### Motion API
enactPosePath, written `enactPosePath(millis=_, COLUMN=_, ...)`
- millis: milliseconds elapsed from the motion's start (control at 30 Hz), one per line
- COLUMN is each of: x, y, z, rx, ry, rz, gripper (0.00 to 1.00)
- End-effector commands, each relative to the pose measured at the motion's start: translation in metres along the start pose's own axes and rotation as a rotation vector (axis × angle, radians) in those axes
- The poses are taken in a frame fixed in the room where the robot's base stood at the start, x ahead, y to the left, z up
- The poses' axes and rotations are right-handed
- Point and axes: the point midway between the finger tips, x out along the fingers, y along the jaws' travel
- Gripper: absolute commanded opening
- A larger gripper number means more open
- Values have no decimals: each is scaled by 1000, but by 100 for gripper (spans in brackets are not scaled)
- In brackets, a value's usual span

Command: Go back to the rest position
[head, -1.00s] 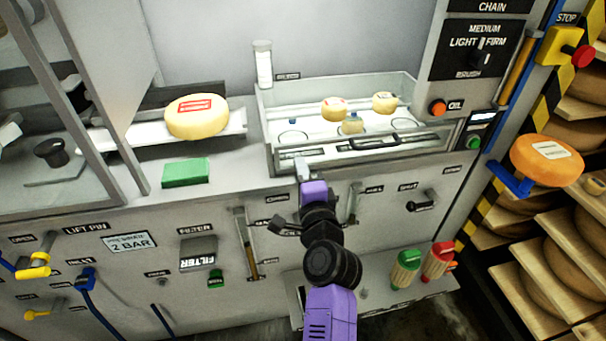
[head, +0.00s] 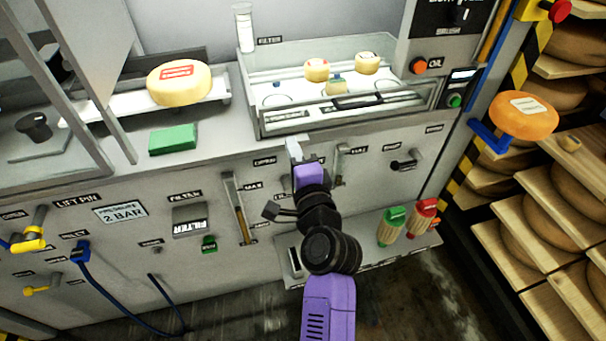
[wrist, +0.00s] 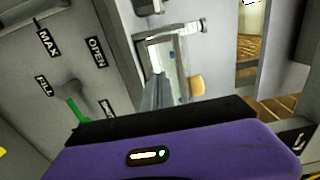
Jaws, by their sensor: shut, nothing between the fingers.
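My gripper (head: 293,148) is at the end of my purple and black arm, in the middle of the head view. It is shut and holds nothing. It is in front of the machine's grey front panel, just below the clear-walled basin (head: 350,120) as the head view shows it. In the wrist view the shut fingers (wrist: 155,88) point up the picture, past panel labels toward the basin area. I cannot tell the exact gap between the fingers and the panel.
A cheese wheel (head: 180,83) and a green block (head: 173,138) are on the machine top at left. Levers and a blue hose (head: 110,305) stick out from the panel. Two brushes (head: 392,226) stand on a low shelf. An orange wheel (head: 523,116) and cheese racks are at right.

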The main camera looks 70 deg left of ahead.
Motion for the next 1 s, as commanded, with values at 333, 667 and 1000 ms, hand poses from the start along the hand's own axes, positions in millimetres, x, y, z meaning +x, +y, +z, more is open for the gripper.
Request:
enactPosePath(millis=333, x=-58, y=1, z=-2, rx=1, ry=4, rz=-1, gripper=0)
enactPosePath(millis=667, x=-74, y=0, z=-1, rx=1, ry=2, rz=0, gripper=0)
enactPosePath(millis=1000, x=-76, y=-15, z=-16, rx=-144, ry=67, rz=-36, gripper=0)
